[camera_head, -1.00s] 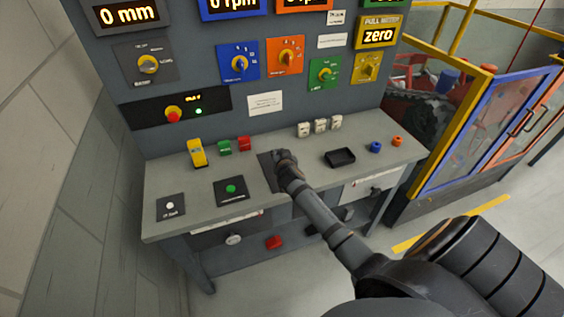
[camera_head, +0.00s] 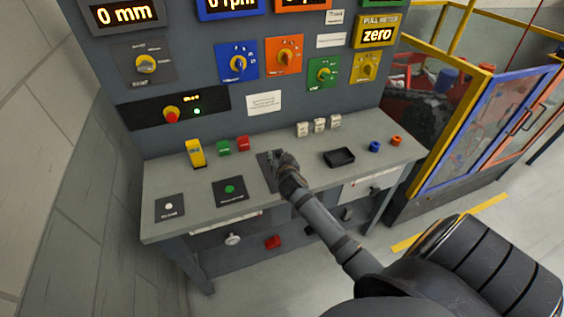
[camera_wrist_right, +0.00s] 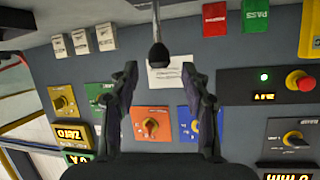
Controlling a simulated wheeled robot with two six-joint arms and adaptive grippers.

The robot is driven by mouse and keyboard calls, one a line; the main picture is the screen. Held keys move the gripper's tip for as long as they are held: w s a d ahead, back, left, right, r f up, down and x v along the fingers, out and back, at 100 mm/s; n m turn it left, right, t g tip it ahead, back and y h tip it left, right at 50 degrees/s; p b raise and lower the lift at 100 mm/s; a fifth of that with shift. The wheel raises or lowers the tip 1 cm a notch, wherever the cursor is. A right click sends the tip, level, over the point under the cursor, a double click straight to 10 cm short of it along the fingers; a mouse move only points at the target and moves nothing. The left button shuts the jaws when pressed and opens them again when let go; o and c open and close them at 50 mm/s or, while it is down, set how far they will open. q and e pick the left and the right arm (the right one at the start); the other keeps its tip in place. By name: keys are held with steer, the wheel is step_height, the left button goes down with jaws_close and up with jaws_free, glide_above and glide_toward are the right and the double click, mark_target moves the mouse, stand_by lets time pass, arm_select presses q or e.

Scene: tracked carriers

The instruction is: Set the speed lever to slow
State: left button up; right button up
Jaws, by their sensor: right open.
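A dark lever with a rounded knob (camera_wrist_right: 158,54) shows at the top middle of the right wrist view. In the head view, its dark plate (camera_head: 265,171) lies on the console desk, partly covered by my right gripper (camera_head: 284,163). In the right wrist view my right gripper (camera_wrist_right: 159,72) is open. The lever's knob is in line with the gap between its two fingertips, and no finger clearly touches it. The markings on the lever plate cannot be read. My left gripper is not in view.
On the desk (camera_head: 310,178) stand a yellow switch (camera_head: 196,153), green and red blocks, white switches (camera_head: 319,126) and a black tray (camera_head: 339,157). The upright panel behind carries several knobs and a red button (camera_head: 172,113). A fenced machine stands to the right.

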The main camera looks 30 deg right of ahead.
steer(key=v, duration=0.7)
steer(key=shift+s+r, duration=0.2)
steer(key=shift+s, duration=0.1)
steer(key=shift+a, duration=0.1)
